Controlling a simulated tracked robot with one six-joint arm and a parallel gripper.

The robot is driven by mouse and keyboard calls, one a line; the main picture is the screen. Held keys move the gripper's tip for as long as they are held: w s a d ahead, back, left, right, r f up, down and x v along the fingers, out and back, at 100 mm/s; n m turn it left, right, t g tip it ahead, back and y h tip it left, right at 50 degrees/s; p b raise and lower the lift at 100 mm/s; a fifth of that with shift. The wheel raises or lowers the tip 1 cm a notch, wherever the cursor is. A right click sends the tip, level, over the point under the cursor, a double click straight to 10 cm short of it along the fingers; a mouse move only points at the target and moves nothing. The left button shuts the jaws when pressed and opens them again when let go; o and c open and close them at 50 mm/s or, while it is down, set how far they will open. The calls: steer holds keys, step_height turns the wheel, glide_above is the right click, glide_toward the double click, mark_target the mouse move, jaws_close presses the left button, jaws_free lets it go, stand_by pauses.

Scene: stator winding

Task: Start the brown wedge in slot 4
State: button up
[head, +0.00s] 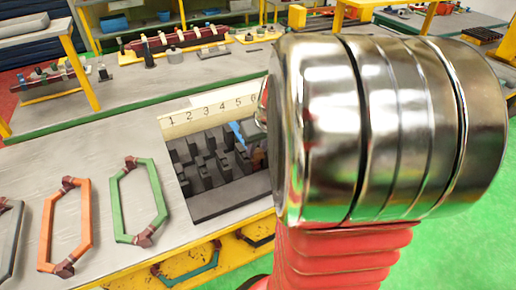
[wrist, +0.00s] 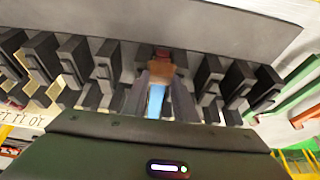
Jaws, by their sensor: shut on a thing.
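The stator block (head: 232,204) is dark grey with rows of upright teeth, set in the bench top. A pale strip (head: 207,115) numbered from 1 to 6 runs along its back. My gripper (wrist: 160,84) is among the teeth in the wrist view, shut on the brown wedge (wrist: 160,69). A light blue strip (wrist: 156,103) shows just below the wedge, between the fingers. A dark red piece (wrist: 162,54) shows just beyond it. I cannot tell which slot the wedge is over or whether it has entered. In the head view my arm hides most of the gripper.
Orange (head: 46,230) and green (head: 121,209) hexagonal coils lie on the bench left of the block. More coils hang below the front edge, including a teal one (head: 190,270). Bare bench top (head: 90,140) lies behind the coils.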

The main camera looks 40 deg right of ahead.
steer(key=shift+w+d, duration=0.15)
steer(key=shift+w, duration=0.35)
steer(key=o, duration=1.1)
steer(key=shift+o, duration=0.2)
steer(key=v, duration=1.3)
steer(key=shift+s+r, duration=0.2)
steer(key=shift+r, duration=0.1)
steer(key=s+a+f+n, duration=0.1)
steer(key=s+a, duration=0.2)
steer(key=a, duration=1)
steer(key=s+a+f+n+t+y, duration=0.1)
steer(key=s+a+f+n, duration=0.1)
steer(key=a, duration=1.1)
steer(key=shift+s+a, duration=0.25)
steer(key=shift+s, duration=0.5)
steer(key=shift+f, duration=0.15)
